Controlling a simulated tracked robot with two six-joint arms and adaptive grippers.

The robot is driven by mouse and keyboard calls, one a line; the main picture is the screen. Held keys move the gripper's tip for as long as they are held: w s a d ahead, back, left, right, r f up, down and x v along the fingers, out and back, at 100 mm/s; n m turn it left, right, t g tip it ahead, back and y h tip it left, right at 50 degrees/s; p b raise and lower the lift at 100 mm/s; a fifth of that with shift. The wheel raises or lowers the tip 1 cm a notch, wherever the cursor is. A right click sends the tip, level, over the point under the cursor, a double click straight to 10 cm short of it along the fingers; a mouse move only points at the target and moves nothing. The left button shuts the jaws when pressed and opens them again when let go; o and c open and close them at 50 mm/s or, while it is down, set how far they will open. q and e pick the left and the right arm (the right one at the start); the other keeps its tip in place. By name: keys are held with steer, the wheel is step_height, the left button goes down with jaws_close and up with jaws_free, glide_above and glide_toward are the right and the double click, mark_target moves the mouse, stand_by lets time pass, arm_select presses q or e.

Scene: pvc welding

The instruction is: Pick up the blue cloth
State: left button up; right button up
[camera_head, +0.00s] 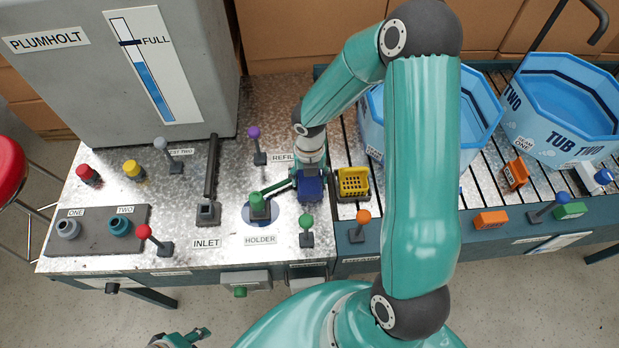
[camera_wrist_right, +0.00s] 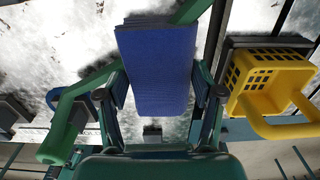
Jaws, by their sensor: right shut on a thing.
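The blue cloth (camera_head: 311,187) is a dark blue folded block near the middle of the metal table, left of the yellow basket. My right gripper (camera_head: 310,180) reaches down over it. In the right wrist view the cloth (camera_wrist_right: 158,70) sits between the two fingers of the right gripper (camera_wrist_right: 160,95), which are shut on its sides. I cannot tell whether the cloth is clear of the table. My left gripper (camera_head: 180,339) shows only in part at the bottom edge of the head view, away from the cloth, and its opening is unclear.
A yellow basket (camera_head: 354,182) stands close right of the cloth; it also shows in the wrist view (camera_wrist_right: 268,80). A green tool (camera_head: 259,207) stands in the holder close left. A green-knobbed lever (camera_head: 306,228) is just in front. Blue tubs (camera_head: 570,95) stand at the right.

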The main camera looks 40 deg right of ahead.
steer(key=shift+r, duration=0.1)
step_height(320, 180, up, 20)
steer(key=shift+p, duration=0.3)
